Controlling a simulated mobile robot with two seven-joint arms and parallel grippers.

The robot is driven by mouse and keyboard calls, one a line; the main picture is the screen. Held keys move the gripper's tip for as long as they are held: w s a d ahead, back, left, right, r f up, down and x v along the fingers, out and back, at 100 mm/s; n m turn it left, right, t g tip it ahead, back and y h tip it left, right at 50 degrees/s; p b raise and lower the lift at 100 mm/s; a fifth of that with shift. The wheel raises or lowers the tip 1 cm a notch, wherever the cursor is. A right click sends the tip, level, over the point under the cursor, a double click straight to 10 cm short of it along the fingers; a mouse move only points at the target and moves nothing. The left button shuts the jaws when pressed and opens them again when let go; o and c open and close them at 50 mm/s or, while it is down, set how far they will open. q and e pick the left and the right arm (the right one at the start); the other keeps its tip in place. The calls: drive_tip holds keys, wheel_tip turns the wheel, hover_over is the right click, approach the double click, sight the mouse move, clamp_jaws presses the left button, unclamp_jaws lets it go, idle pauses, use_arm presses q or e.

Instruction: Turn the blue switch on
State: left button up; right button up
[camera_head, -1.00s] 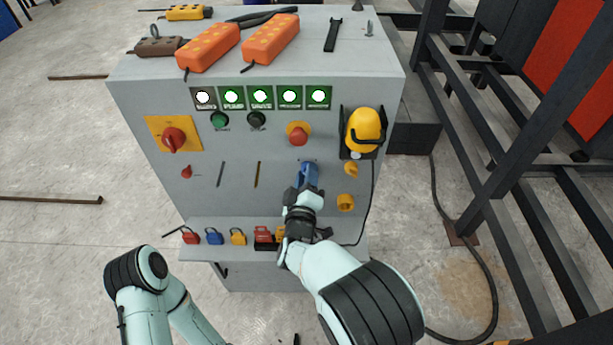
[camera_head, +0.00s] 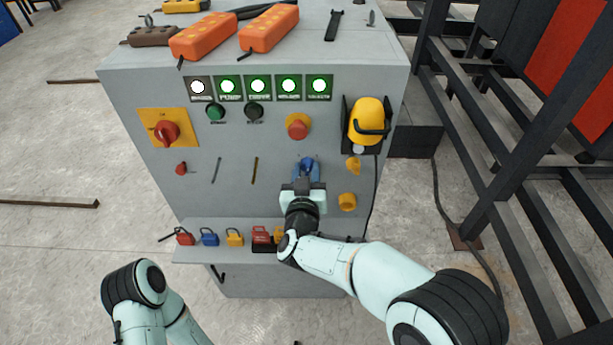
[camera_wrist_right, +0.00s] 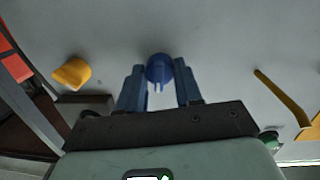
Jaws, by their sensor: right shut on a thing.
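The blue switch (camera_head: 307,163) is a round rotary knob on the front of the grey cabinet (camera_head: 235,180), right of the middle and below the red mushroom button. In the right wrist view the blue switch (camera_wrist_right: 159,68) sits between the two blue fingers, its grip running towards the picture's bottom. My right gripper (camera_head: 306,172) is at the panel, shut on the blue switch; the gripper body hides its lower part in the head view. The right gripper also shows in the right wrist view (camera_wrist_right: 158,80). My left gripper is not in view; only its arm shows.
A yellow knob (camera_head: 353,164) and a yellow socket (camera_head: 347,202) are close on the right. A red button (camera_head: 298,126) is above.

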drive_tip(key=m+b, duration=0.2)
drive_tip(key=m, duration=0.2)
drive_tip(key=shift+d+f+y+b, duration=0.1)
drive_tip(key=shift+y+b, duration=0.2)
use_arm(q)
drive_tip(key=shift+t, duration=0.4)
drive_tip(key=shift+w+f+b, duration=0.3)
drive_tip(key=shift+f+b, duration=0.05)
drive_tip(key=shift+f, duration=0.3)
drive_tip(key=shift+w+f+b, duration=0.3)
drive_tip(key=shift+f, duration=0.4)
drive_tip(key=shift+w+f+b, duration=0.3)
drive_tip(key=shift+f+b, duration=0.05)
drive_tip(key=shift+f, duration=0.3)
use_arm(e)
drive_tip(key=shift+m+y, duration=0.3)
drive_tip(key=shift+m, duration=1.3)
drive_tip(key=o, duration=1)
drive_tip(key=shift+o, duration=0.2)
use_arm(q)
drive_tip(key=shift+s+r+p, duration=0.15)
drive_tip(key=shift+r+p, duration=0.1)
drive_tip(key=shift+p, duration=0.05)
use_arm(e)
drive_tip(key=s+r, duration=0.1)
drive_tip(key=s, duration=1.2)
drive_tip(key=shift+s+r, duration=0.2)
drive_tip(key=shift+r, duration=0.15)
